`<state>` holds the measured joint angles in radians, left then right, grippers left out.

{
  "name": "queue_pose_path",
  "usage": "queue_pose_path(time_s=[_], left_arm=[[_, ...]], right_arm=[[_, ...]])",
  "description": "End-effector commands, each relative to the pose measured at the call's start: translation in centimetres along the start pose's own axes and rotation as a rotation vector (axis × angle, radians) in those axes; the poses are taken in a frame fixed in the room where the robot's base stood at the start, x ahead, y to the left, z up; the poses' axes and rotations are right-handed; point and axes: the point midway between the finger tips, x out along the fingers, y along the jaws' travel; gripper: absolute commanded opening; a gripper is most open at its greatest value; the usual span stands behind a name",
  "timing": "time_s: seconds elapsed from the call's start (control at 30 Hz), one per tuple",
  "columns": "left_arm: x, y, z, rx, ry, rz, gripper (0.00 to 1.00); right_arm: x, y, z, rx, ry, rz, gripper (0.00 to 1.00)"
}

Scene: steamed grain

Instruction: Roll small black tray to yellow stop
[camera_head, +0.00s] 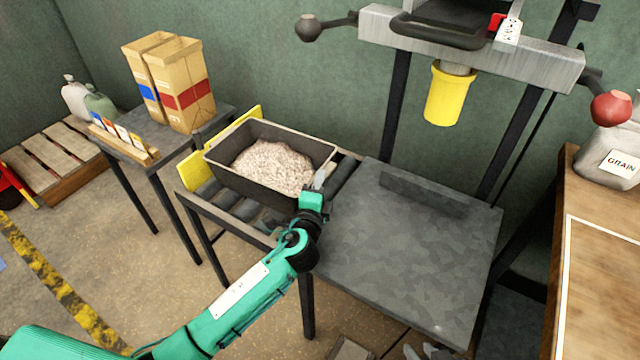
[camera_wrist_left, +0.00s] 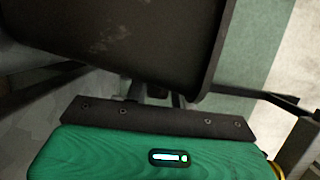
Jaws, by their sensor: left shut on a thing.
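The small black tray (camera_head: 225,176) holds a heap of pale grain (camera_head: 273,165) and sits upright on the roller track (camera_head: 245,210). The yellow stop (camera_head: 195,171) stands at the track's left end, partly hidden behind the tray. The tray's left side is close to the stop; I cannot tell whether they touch. My left gripper (camera_head: 319,181) is shut on the tray's rim at its right corner. In the left wrist view, the dark tray wall (camera_wrist_left: 120,40) fills the upper part above my gripper's fingers (camera_wrist_left: 155,95). My right gripper is not seen.
A dark metal table (camera_head: 430,250) adjoins the track on the right, below a press with a yellow cylinder (camera_head: 449,95). A side table (camera_head: 175,148) with cardboard boxes (camera_head: 180,85) stands at left.

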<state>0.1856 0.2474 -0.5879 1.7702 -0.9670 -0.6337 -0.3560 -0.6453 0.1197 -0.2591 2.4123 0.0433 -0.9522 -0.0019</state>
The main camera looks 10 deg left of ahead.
Motion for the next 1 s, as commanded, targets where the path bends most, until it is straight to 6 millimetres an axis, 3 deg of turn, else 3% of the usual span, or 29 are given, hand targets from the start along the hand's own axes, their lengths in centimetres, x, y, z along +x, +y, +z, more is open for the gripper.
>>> queue_pose_path(time_s=[0.03, 1.0], left_arm=[[-0.2, 1.0, 0.2, -0.001, -0.004, 0.019, 0.00], [0.7, 1.0, 3.1, -0.001, -0.005, 0.018, 0.00]], right_arm=[[0.1, 0.1, 0.1, -0.002, 0.000, 0.000, 0.29], [-0.1, -0.2, -0.3, 0.009, 0.003, -0.002, 0.29]])
